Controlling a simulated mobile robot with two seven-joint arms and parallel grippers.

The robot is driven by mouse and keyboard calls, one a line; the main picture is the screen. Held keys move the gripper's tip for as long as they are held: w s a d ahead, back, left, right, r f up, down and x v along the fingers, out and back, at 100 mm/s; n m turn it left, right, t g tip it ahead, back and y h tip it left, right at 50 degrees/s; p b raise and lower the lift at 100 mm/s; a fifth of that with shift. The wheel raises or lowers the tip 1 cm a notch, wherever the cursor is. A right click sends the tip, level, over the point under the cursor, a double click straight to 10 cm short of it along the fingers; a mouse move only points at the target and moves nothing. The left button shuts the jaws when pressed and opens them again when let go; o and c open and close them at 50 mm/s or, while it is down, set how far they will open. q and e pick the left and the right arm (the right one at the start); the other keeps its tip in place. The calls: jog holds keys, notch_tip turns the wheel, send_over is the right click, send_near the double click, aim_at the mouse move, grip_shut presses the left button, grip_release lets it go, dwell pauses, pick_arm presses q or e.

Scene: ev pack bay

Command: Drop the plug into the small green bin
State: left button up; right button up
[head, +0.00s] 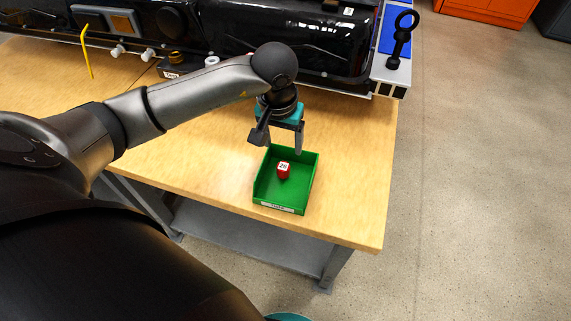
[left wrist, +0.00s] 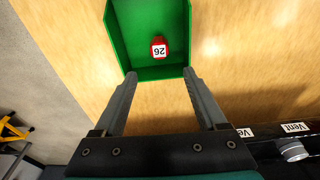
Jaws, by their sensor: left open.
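The small green bin (head: 304,193) stands on the wooden bench near its front right corner. A red plug with a white "26" label (head: 284,172) lies inside the bin on its floor. In the left wrist view the plug (left wrist: 158,50) sits inside the bin (left wrist: 121,30), near the wall closest to the fingers. My left gripper (head: 283,148) is open and empty, above the back edge of the bin. Its two fingers (left wrist: 159,78) are spread wide and apart from the plug. My right gripper is not in view.
A large black battery pack (head: 300,45) runs along the back of the bench (head: 350,160). Vent parts (left wrist: 292,150) stand near it. A blue and white block with a black ring-handled tool (head: 400,40) is at the back right. Bench surface around the bin is clear.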

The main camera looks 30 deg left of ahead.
pick_arm(q)
notch_tip(320, 180, up, 15)
jog(key=s+p, duration=0.1)
jog(key=s, duration=0.1)
jog(key=shift+d+f+p, duration=0.2)
jog(key=shift+d+p, duration=0.05)
jog(key=shift+p, duration=0.1)
jog(key=shift+s, duration=0.1)
